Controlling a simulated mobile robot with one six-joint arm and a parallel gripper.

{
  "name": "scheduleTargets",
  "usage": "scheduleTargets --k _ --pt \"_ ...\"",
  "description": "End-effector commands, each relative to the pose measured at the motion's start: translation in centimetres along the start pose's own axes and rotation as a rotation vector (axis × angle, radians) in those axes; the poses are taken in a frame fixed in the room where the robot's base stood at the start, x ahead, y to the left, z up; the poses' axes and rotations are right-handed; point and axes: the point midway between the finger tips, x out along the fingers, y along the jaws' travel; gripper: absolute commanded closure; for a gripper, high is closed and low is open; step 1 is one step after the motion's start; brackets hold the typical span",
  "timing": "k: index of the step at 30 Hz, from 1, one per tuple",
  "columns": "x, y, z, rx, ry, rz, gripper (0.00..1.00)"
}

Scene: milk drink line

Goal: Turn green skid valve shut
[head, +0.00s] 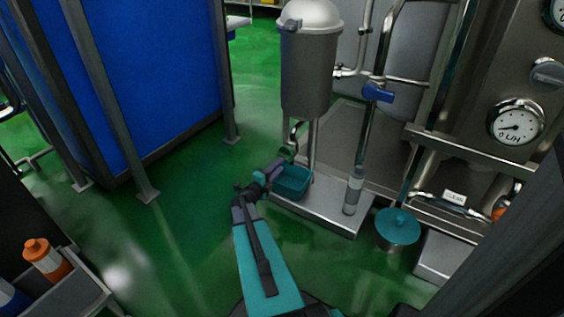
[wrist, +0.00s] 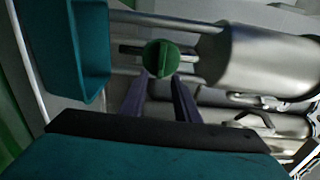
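The green skid valve (head: 287,153) sits on the pipe under the grey domed vessel, partly hidden by my gripper in the head view. In the wrist view its round green handle (wrist: 161,58) is in front of a horizontal metal pipe, with a vertical line across its face. My gripper (head: 277,165) is right at the valve. In the wrist view my gripper (wrist: 161,78) has its two dark fingers apart, one to each side of the handle's lower edge. A gap shows between the fingers. I cannot tell whether the fingertips touch the handle.
A teal tub (head: 292,184) stands just below the valve on the steel skid base (head: 325,212). The domed vessel (head: 306,75) is above. A blue valve handle (head: 377,92) and a lidded teal pot (head: 397,228) are to the right. Green floor at left is clear.

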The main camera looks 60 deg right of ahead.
Motion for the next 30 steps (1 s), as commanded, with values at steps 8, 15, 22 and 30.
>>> scheduleTargets --k 8,15,22,30 --pt "-4.8 -0.3 0.0 0.0 -0.002 0.001 0.71" --pt "-7.8 -0.2 0.0 0.0 -0.001 0.001 0.71" --pt "-8.8 0.0 -0.1 0.001 0.002 0.0 0.71" --pt "-8.8 0.0 -0.1 0.001 0.001 0.0 0.71"
